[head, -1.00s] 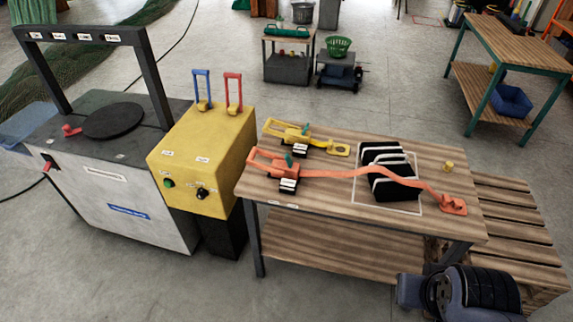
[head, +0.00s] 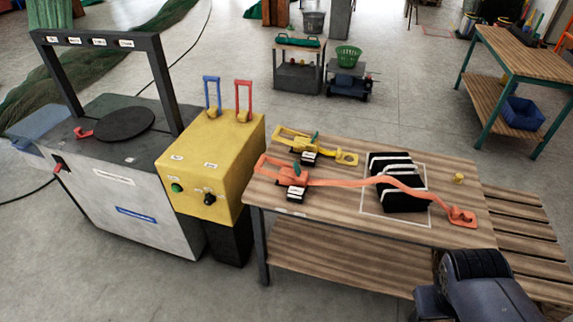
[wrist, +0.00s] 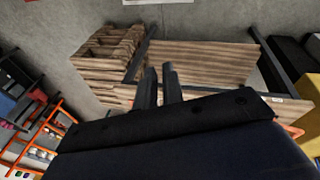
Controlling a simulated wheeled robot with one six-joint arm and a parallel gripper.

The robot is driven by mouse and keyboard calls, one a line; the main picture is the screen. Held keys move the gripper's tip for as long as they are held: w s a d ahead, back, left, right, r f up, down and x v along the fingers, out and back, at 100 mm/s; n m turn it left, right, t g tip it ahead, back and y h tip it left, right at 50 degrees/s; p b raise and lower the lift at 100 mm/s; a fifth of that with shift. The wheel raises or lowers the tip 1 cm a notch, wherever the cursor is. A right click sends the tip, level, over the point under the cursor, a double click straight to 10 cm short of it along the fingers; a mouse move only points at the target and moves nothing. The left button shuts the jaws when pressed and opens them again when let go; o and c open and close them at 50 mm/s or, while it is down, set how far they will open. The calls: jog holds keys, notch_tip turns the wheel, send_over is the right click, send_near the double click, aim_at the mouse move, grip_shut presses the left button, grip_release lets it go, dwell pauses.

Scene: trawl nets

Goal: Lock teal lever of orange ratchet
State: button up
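The orange ratchet (head: 292,177) lies at the left end of the wooden workbench (head: 345,228), with its long handle loop pointing up and left. Its small teal lever (head: 298,168) sticks up from the ratchet body; its exact position is too small to tell. An orange strap (head: 345,183) runs right from it over a stack of dark pads to an orange end fitting (head: 462,215). My gripper (wrist: 159,75) shows only in the wrist view. Its two fingers stand slightly apart, with nothing between them, away from the ratchet.
A yellow ratchet (head: 311,150) with its own teal lever lies behind the orange one. Dark pads (head: 392,190) stand mid-bench. A yellow control box (head: 213,165) adjoins the bench's left end. A slatted pallet (head: 520,235) lies right. Floor in front is clear.

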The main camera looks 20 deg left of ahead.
jog(key=w+d+f+n+g+h, duration=0.1)
jog(key=w+d+f+n+h, duration=0.1)
jog(key=d, duration=0.1)
jog(key=w+d+f+n+g+h+b, duration=0.1)
jog(key=w+d+f+n+h, duration=0.1)
jog(key=d+n, duration=0.1)
jog(key=w+d+f+n+g+h, duration=0.1)
jog(key=w+d+f+n+h, duration=0.1)
jog(key=d, duration=0.1)
jog(key=shift+w+d+f+n+g+h, duration=0.1)
jog(key=shift+w+f+n+g+h, duration=0.1)
jog(key=shift+n+g+h, duration=0.15)
grip_shut()
jog(key=w+d+f+n+t+h, duration=0.1)
jog(key=w+f+n+h, duration=0.1)
jog(key=w+f+n, duration=0.1)
jog(key=w+d+f+n+t+h+b, duration=0.1)
jog(key=w+d+f+n+h, duration=0.1)
jog(key=w+f+n, duration=0.2)
jog(key=shift+w+d+n, duration=0.25)
jog(key=shift+w+n, duration=0.15)
jog(key=shift+n, duration=0.25)
jog(key=shift+a+h, duration=0.1)
jog(key=shift+h, duration=0.15)
